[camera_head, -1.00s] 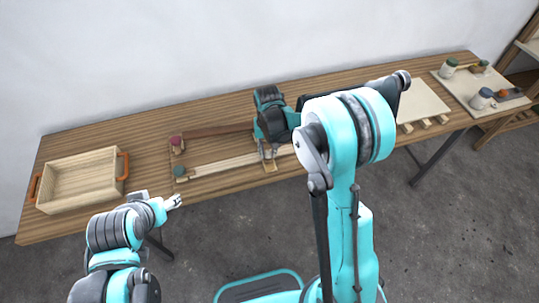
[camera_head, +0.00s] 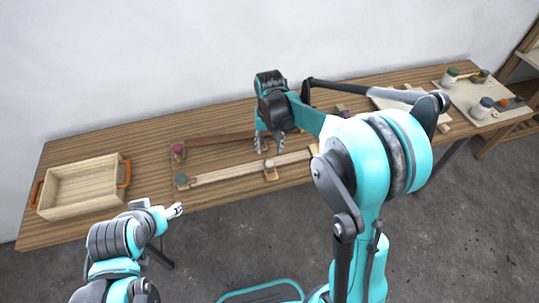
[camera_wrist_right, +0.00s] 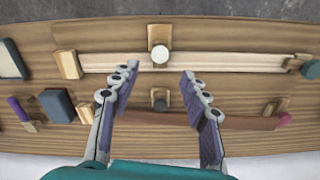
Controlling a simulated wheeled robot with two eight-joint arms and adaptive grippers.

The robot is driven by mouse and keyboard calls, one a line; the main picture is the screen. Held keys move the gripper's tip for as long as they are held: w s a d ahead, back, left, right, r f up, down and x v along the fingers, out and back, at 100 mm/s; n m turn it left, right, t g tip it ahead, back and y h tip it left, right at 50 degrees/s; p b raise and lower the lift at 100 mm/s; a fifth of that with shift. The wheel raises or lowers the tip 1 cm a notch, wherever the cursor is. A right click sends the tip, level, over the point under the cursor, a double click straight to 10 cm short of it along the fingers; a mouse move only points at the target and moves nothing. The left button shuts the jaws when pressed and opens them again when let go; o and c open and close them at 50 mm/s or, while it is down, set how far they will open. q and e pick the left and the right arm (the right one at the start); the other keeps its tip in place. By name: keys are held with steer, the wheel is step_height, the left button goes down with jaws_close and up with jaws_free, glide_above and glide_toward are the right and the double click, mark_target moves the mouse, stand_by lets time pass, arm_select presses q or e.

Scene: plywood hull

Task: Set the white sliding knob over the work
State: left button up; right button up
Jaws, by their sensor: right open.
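The white knob (camera_head: 268,164) stands on a small wooden slider across the pale front rail (camera_head: 222,174), about halfway along the rail. In the right wrist view the white knob (camera_wrist_right: 159,54) sits just beyond the fingertips, centred between them and apart from both. My right gripper (camera_head: 269,143) is open and empty behind the knob, on the wall side; its spread fingers also show in the right wrist view (camera_wrist_right: 159,76). My left gripper (camera_head: 175,210) hangs off the table's front edge, holding nothing visible; its jaw gap is too small to judge. I cannot tell which piece is the work.
A dark reddish rail (camera_head: 215,139) lies behind, with a second slider (camera_wrist_right: 160,99) below my fingers. Green (camera_head: 181,180) and pink (camera_head: 177,150) end knobs mark the left. A grey block (camera_wrist_right: 57,105) and wooden blocks stand near the rails' other end. A wooden tray (camera_head: 80,208) sits far left.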

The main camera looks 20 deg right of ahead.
steer(key=shift+r, duration=2.05)
steer(key=s+d+n+t+b, duration=0.2)
steer(key=s+t, duration=0.5)
steer(key=s, duration=1.2)
steer(key=shift+d+f+b, duration=0.35)
steer(key=shift+d+b, duration=0.1)
steer(key=shift+b, duration=0.75)
steer(key=shift+s, duration=0.1)
stand_by(0.5)
